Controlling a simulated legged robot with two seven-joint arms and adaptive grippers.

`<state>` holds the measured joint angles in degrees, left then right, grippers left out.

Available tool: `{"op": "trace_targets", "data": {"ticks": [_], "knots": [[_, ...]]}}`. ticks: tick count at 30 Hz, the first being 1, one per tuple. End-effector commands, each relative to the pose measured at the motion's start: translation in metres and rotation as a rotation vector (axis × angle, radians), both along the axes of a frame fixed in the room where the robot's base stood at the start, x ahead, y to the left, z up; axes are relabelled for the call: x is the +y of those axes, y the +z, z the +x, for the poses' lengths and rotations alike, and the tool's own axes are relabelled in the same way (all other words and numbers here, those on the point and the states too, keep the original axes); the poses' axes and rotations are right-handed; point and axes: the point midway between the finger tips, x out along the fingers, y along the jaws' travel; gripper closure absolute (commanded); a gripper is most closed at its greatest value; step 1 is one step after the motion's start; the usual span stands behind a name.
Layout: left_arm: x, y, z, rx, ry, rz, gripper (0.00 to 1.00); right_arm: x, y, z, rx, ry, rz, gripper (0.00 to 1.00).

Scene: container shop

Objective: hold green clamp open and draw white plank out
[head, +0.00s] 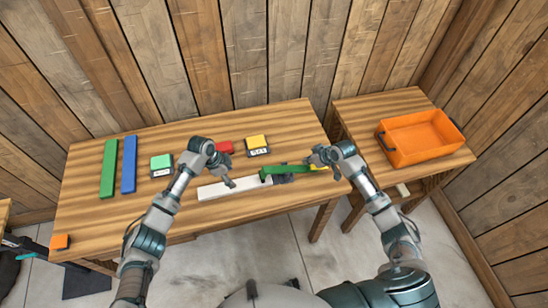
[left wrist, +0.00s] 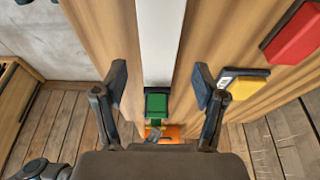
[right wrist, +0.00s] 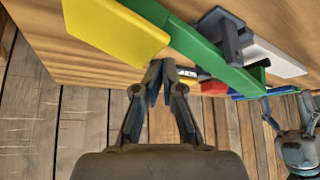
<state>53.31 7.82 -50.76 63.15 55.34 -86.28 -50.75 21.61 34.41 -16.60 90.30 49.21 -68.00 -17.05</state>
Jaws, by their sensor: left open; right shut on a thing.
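The white plank (head: 212,191) lies along the front of the long table, its right end at the green clamp (head: 290,169). The clamp has a green bar, a dark grey part and a yellow end, which shows large in the right wrist view (right wrist: 115,28). My right gripper (head: 322,160) is shut on the clamp near its yellow end; the exact grip is partly hidden. My left gripper (head: 229,182) is open above the plank. In the left wrist view the plank (left wrist: 160,45) runs between its spread fingers, with the clamp (left wrist: 157,105) beyond.
Green (head: 108,168) and blue (head: 129,164) bars lie at the table's left. Mint (head: 161,163), red (head: 224,147) and yellow (head: 257,142) blocks sit behind the plank. An orange block (head: 60,241) is at the front-left corner. An orange bin (head: 420,154) stands on the right table.

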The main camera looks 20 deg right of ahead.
Motion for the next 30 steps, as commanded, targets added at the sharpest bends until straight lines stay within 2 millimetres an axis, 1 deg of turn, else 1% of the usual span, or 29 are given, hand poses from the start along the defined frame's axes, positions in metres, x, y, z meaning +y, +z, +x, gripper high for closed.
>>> {"op": "trace_targets", "data": {"ticks": [1, 2, 3, 4, 5, 8, 12, 13, 15, 18, 20, 23, 30], "knots": [[0.000, 0.000, 0.000, 0.000, 0.000, 0.000, 0.29, -0.014, -0.002, 0.000, 0.005, -0.018, -0.025, 1.00], [0.000, 0.000, 0.000, 0.000, 0.000, 0.000, 0.29, -0.014, -0.002, 0.000, 0.005, -0.018, -0.025, 1.00], [0.001, 0.000, 0.000, 0.000, 0.000, 0.001, 0.19, -0.014, -0.002, 0.000, 0.005, -0.018, -0.025, 1.00], [0.002, 0.000, 0.000, 0.000, 0.000, 0.004, 0.14, -0.014, -0.002, 0.000, 0.005, -0.018, -0.025, 1.00], [0.005, 0.001, 0.001, -0.001, -0.001, 0.011, 0.14, -0.014, -0.002, 0.000, 0.005, -0.018, -0.025, 1.00], [0.030, 0.009, 0.002, -0.005, -0.007, 0.071, 0.14, -0.014, -0.002, 0.000, 0.005, -0.018, -0.025, 1.00], [0.079, 0.028, 0.003, -0.007, -0.010, 0.191, 0.14, -0.014, -0.002, 0.000, 0.006, -0.018, -0.026, 1.00], [0.088, 0.031, 0.002, -0.007, -0.010, 0.215, 0.14, -0.014, -0.002, 0.000, 0.006, -0.018, -0.026, 1.00], [0.105, 0.039, 0.001, -0.005, -0.005, 0.259, 0.14, -0.014, -0.002, 0.000, 0.006, -0.018, -0.026, 1.00], [0.118, 0.041, 0.000, 0.000, 0.000, 0.295, 0.14, -0.014, -0.002, 0.000, 0.005, -0.018, -0.025, 1.00], [0.121, 0.037, 0.000, 0.002, 0.000, 0.302, 0.14, -0.015, -0.002, 0.000, 0.005, -0.018, -0.025, 1.00], [0.120, 0.023, -0.001, 0.004, -0.002, 0.303, 0.14, -0.015, -0.002, 0.000, 0.005, -0.018, -0.025, 1.00], [0.119, -0.027, -0.001, 0.005, -0.001, 0.302, 0.14, -0.015, -0.002, 0.000, 0.005, -0.018, -0.025, 1.00]]}}
